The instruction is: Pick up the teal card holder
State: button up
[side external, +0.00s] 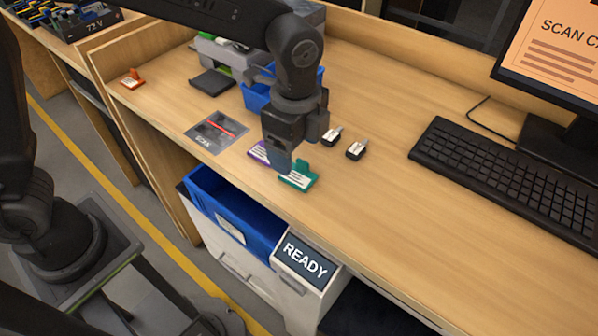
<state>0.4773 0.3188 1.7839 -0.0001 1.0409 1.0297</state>
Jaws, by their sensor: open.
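The teal card holder (299,177) lies on the wooden desk near its front edge, with a white printed label facing up. My gripper (281,160) points down just above and to the left of it, over a purple card holder (258,152). The gripper partly hides the purple holder and comes close to the teal one. I cannot tell whether it touches either. The jaws are open, and nothing shows held between them.
Two small black-and-white items (356,150) lie right of my gripper. A keyboard (510,179) and monitor (555,55) stand farther right. A blue bin (257,97) is behind. A dark mat (216,132) lies left. An orange holder (132,79) lies far left. Desk right of the teal holder is clear.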

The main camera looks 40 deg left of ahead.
aim_at(297, 175)
jog(key=shift+w+f, duration=0.1)
jog(key=shift+f, duration=2.85)
jog(key=shift+c, duration=0.3)
jog(key=c, duration=0.9)
